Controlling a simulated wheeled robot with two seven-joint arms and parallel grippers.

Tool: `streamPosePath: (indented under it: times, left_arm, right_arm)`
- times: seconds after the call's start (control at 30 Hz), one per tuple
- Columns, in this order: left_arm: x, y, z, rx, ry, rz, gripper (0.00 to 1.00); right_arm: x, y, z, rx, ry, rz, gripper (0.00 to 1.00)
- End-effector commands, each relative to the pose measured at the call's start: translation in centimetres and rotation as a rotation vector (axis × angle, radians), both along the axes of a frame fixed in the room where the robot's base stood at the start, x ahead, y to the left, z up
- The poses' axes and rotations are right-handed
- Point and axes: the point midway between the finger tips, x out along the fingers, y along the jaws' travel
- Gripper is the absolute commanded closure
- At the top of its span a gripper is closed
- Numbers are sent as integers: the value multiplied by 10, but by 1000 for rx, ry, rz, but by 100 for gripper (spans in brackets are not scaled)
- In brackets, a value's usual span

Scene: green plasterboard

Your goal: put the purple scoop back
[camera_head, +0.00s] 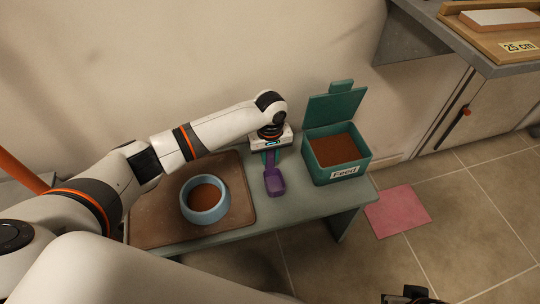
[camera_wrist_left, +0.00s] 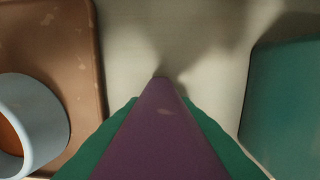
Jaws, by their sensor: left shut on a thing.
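My left gripper (camera_head: 271,158) is shut on the handle of the purple scoop (camera_head: 275,183). The scoop hangs from it over the table strip between the brown mat and the feed box, its bowl toward the table's front edge. I cannot tell whether it touches the table. In the left wrist view the purple scoop (camera_wrist_left: 160,135) fills the lower middle, with green shapes on both sides of it. The teal feed box (camera_head: 338,170) stands right of the scoop, its lid (camera_head: 333,107) raised and brown feed inside. A dark part at the bottom edge may be my right gripper (camera_head: 410,296).
A blue bowl (camera_head: 205,199) with brown feed stands on the brown mat (camera_head: 160,228) at the left of the green table (camera_head: 313,202). The feed box also shows in the wrist view (camera_wrist_left: 285,110). A pink mat (camera_head: 397,211) lies on the floor. A counter (camera_head: 455,45) is at upper right.

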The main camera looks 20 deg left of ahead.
Motion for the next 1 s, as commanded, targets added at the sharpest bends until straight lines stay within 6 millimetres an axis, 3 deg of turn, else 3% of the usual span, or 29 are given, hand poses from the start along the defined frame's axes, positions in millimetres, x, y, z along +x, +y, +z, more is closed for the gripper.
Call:
streamPosePath:
  times: [0.2,0.23,0.33,0.67,0.87,1.0]
  left_arm:
    - [0,-1,-2,-1,0,0,99]
    - [0,0,-2,-2,-1,0,70]
    - [0,0,-2,-1,-1,0,54]
    - [0,0,0,0,-1,0,53]
    - [0,-1,30,-2,-3,0,53]
    - [0,-1,58,-2,-2,-1,53]
  right_arm:
    - [0,0,2,0,1,0,63]
    - [0,0,1,0,1,0,63]
    - [0,0,1,0,1,0,63]
    - [0,0,-1,0,1,0,63]
    - [3,0,4,1,-3,1,63]
    - [12,2,-28,0,20,1,63]
